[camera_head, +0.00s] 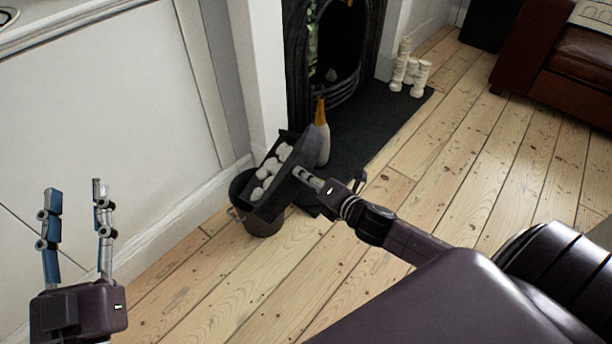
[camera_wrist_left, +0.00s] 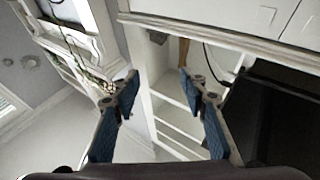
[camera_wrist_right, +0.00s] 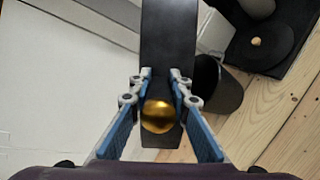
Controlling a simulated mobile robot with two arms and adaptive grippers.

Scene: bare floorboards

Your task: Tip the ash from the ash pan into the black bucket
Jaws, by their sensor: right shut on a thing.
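The ash pan (camera_head: 308,150) is a dark tray with several pale lumps of ash (camera_head: 272,170) in it. It is tilted over the black bucket (camera_head: 262,228), which stands on the floorboards by the hearth. The pan hides much of the bucket's mouth. My right gripper (camera_head: 300,174) is shut on the pan at its right side. In the right wrist view, its fingers close on a dark part (camera_wrist_right: 168,40) with a gold knob (camera_wrist_right: 158,117). My left gripper (camera_head: 75,187) is open and empty, raised at the left, well away from pan and bucket.
A fireplace (camera_head: 292,60) stands behind a dark hearth (camera_head: 375,118). A brown sofa (camera_head: 560,60) is at upper right. Floor at right is clear.

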